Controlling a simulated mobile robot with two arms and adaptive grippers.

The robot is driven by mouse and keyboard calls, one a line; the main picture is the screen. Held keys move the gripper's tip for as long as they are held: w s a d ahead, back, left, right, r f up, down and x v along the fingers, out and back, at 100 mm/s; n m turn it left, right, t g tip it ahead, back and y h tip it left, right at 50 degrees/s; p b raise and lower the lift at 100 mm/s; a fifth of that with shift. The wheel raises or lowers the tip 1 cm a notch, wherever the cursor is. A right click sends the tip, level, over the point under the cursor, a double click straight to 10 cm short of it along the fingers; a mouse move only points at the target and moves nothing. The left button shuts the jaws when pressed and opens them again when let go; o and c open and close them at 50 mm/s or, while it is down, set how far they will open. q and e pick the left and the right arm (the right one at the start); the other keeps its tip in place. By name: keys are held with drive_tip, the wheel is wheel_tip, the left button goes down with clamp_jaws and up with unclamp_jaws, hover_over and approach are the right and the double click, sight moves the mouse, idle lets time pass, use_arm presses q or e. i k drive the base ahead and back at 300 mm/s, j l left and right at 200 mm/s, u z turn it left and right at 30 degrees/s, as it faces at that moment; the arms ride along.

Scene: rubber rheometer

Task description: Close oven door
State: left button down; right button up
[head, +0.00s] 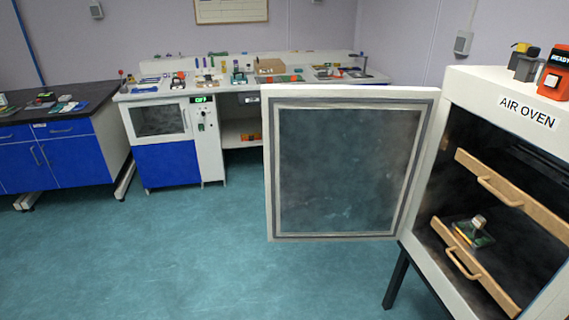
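The air oven (527,112) stands at the right of the head view, a white cabinet labelled "AIR OVEN". Its white-framed glass door (345,170) stands wide open, swung out to the left from the hinge side of the cabinet. The dark oven chamber is exposed, with two wooden shelf fronts with handles, an upper one (510,195) and a lower one (468,265). A small item with a metallic top (478,226) sits inside near the lower shelf. Neither of my grippers shows in the head view.
A orange device (554,75) and a dark device with a yellow part (524,62) sit on the oven top. A cluttered white bench (150,96) and a blue-fronted dark bench (60,155) stand behind. The blue-green floor (170,260) at front left is clear.

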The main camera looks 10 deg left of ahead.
sight(343, 162)
drive_tip(key=i+j+u, duration=1)
drive_tip(key=i+u, duration=0.5)
drive_tip(key=i+z, duration=0.35)
drive_tip(key=i+j+z, duration=0.15)
drive_tip(key=i+z, duration=0.2)
drive_tip(key=i+j+z, duration=0.2)
drive_tip(key=i+z, duration=0.3)
drive_tip(key=z, duration=0.35)
drive_tip(key=i+z, duration=0.2)
drive_tip(key=z, duration=0.3)
drive_tip(key=i+j+z, duration=0.15)
drive_tip(key=z, duration=0.35)
drive_tip(key=i+j+z, duration=0.1)
drive_tip(key=z, duration=0.4)
drive_tip(key=i+j+z, duration=0.1)
drive_tip(key=z, duration=0.3)
drive_tip(key=i+j+z, duration=0.15)
drive_tip(key=z, duration=0.25)
drive_tip(key=i+j+z, duration=0.25)
drive_tip(key=z, duration=0.15)
drive_tip(key=i+j+z, duration=0.1)
drive_tip(key=j+z, duration=0.25)
drive_tip(key=k+z, duration=0.25)
drive_tip(key=k, duration=1.05)
drive_tip(key=i, duration=0.4)
drive_tip(key=l+u, duration=0.1)
drive_tip(key=l, duration=0.15)
